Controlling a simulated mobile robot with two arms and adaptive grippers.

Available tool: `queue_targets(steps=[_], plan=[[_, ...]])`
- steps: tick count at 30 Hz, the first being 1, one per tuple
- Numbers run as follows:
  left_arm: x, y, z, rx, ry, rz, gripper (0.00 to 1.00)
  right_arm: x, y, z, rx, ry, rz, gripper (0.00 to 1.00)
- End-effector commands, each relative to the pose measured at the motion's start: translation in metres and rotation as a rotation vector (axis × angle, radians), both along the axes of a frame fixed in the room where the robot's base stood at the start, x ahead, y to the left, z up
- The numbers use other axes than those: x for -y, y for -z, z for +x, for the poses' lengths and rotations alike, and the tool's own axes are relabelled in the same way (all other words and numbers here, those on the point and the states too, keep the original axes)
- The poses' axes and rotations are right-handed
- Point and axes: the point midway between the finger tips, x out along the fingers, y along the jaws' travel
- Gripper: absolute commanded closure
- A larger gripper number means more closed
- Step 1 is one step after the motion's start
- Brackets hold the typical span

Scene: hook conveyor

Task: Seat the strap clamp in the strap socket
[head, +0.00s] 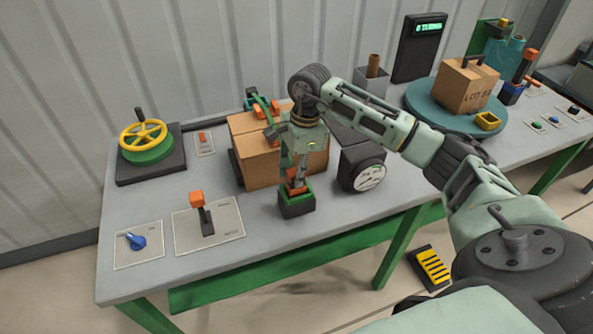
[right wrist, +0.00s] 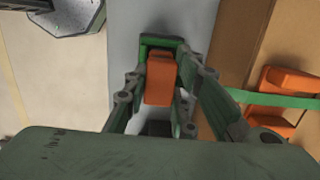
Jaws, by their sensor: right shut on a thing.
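The orange strap clamp (head: 297,187) is between the fingers of my right gripper (head: 298,176), which is shut on it. The clamp is at the mouth of the strap socket (head: 297,206), a green and dark box near the table's front edge. In the right wrist view the orange clamp (right wrist: 160,80) lies between my right fingers (right wrist: 162,88), with the green socket rim (right wrist: 160,42) around its far end. I cannot tell how deep it sits. My left gripper is out of view.
A cardboard box (head: 255,155) with a green strap (head: 265,108) and orange fittings stands just behind. A round gauge (head: 362,170) is close on the right. An orange-handled lever (head: 203,212) is left, with a yellow handwheel (head: 143,133) beyond. Table between lever and socket is clear.

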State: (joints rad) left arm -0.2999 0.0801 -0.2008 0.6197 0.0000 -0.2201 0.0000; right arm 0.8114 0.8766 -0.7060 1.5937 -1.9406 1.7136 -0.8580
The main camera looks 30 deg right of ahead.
Motion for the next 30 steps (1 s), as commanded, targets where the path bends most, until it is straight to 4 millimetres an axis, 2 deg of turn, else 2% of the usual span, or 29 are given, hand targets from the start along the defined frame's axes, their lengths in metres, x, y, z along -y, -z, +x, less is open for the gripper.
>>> queue_targets(steps=[27, 28, 30], plan=[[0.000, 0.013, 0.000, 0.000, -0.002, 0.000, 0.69, 0.000, 0.015, 0.000, 0.001, 0.001, 0.001, 1.00], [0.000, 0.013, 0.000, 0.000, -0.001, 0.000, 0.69, 0.000, 0.015, 0.000, 0.001, 0.000, 0.001, 0.75], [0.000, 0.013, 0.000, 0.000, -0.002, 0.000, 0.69, 0.000, 0.015, 0.000, 0.001, 0.000, 0.001, 0.69]])
